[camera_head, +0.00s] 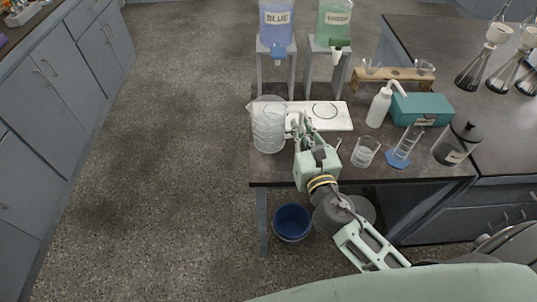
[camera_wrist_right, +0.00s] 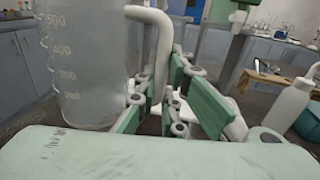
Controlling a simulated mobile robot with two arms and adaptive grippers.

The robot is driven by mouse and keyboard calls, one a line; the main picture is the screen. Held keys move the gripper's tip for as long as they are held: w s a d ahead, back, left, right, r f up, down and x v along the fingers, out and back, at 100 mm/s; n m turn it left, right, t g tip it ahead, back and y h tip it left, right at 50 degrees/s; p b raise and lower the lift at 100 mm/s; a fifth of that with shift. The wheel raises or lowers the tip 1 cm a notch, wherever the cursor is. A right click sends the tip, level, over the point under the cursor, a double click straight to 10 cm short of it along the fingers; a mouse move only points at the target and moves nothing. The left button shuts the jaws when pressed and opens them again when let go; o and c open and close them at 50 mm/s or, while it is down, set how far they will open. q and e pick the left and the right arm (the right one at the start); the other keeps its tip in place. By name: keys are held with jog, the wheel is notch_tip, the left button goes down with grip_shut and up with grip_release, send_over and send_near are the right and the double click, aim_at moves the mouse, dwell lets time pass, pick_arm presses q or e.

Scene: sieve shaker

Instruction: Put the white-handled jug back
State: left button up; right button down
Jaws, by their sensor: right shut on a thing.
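The clear jug (camera_head: 267,128) with graduation marks is upright at the left end of the dark table, left of the white board (camera_head: 335,122) with a ring on it. Whether its base touches the tabletop is unclear. My right gripper (camera_head: 297,126) is shut on its white handle, on the jug's right side. In the right wrist view, the jug (camera_wrist_right: 85,65) is at the left and its white handle (camera_wrist_right: 161,50) runs down between the green fingers (camera_wrist_right: 168,108). My left gripper is not in view.
Blue (camera_head: 276,22) and green (camera_head: 334,20) dispensers stand on stands behind the board. A blue bucket (camera_head: 292,222) stands on the floor.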

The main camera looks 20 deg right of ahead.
jog(key=shift+w+d, duration=0.2)
jog(key=shift+w, duration=0.2)
notch_tip(320, 180, down, 6)
jog(key=b, duration=0.3)
jog(key=shift+a, duration=0.1)
jog(key=shift+w+f+b, duration=0.1)
jog(key=shift+f+b, duration=0.95)
jog(key=shift+f, duration=0.7)
jog(key=shift+f, duration=0.2)
jog(key=c, duration=1.9)
grip_release()
jog(key=shift+o, duration=0.2)
